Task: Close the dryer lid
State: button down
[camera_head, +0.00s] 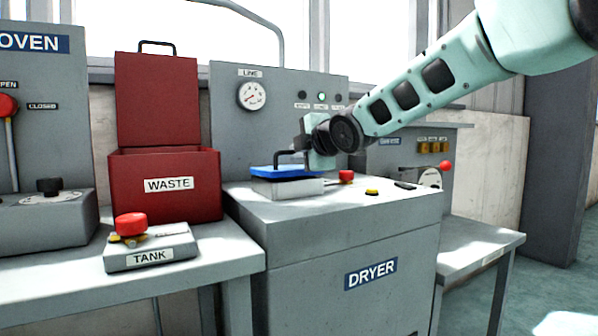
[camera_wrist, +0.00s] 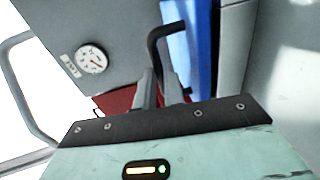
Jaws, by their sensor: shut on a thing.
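The grey dryer (camera_head: 345,275) stands in the middle of the head view. On its top is a low light-grey box with a blue lid (camera_head: 284,172) lying almost flat over it. The lid has a black bent handle (camera_head: 277,158). My gripper (camera_head: 296,152) is at the handle from the right, shut on it. In the wrist view my fingers (camera_wrist: 160,78) close around the lower part of the handle (camera_wrist: 163,36), beside the blue lid (camera_wrist: 178,42). I cannot tell whether the lid touches the box all round.
A red waste bin (camera_head: 190,205) with its lid raised stands left of the dryer. A tank box with a red knob (camera_head: 131,224) is in front of it. A red button (camera_head: 346,176) is right of the lid. A gauge panel (camera_head: 290,120) rises behind.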

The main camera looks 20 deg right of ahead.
jog(key=shift+s+f+t+b, duration=0.25)
jog(key=shift+f+b, duration=0.35)
jog(key=shift+b, duration=1.05)
jog(key=c, duration=1.5)
grip_release()
jog(key=shift+r, duration=0.1)
jog(key=shift+s+d+r, duration=0.1)
jog(key=shift+s, duration=0.25)
jog(key=p+v, duration=0.5)
jog(key=v, duration=0.9)
jog(key=shift+r, duration=0.25)
jog(key=shift+s+p, duration=0.15)
jog(key=shift+p, duration=0.5)
